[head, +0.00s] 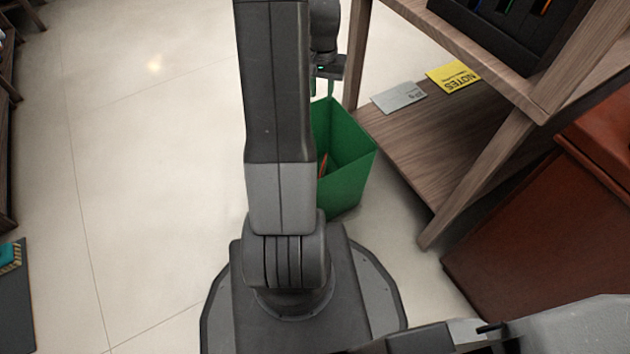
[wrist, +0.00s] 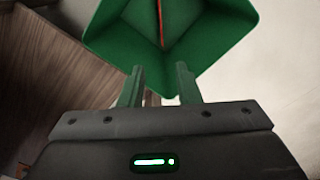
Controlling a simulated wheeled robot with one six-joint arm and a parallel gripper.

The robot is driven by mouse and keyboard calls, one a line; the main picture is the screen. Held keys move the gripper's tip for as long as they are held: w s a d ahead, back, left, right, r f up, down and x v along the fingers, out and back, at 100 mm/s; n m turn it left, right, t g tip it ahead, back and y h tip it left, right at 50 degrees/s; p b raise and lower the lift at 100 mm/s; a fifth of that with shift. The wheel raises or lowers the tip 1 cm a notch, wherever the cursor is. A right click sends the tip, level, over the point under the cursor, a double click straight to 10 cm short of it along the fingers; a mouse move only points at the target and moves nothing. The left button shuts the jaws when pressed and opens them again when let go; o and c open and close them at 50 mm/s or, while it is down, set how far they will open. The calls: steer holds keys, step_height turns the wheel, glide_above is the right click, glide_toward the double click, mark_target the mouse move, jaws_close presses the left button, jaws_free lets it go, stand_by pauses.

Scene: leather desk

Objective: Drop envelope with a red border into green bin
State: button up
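The green bin (head: 345,155) stands on the floor beside the wooden shelf, partly hidden behind my arm. In the wrist view the open bin (wrist: 215,40) lies just beyond my fingertips. A thin red-orange strip (head: 323,166) shows inside the bin, and it also shows as a narrow line in the wrist view (wrist: 162,22). It looks like an edge of the red-bordered envelope, but too little shows to be sure. My gripper (head: 322,88) is above the bin's far rim. Its two fingers (wrist: 159,80) stand apart, with nothing clearly held between them.
A wooden shelf (head: 425,150) stands close to the right of the bin. On its lower board lie a grey card (head: 398,97) and a yellow notes pad (head: 453,76). A reddish-brown leather piece (head: 540,230) is at the right.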

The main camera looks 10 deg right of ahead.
step_height(320, 180, up, 6)
steer(key=p, duration=0.1)
steer(key=shift+r+p, duration=0.2)
steer(key=shift+p, duration=0.1)
step_height(320, 180, down, 14)
steer(key=b, duration=0.6)
steer(key=shift+r+p, duration=2)
steer(key=shift+r, duration=0.1)
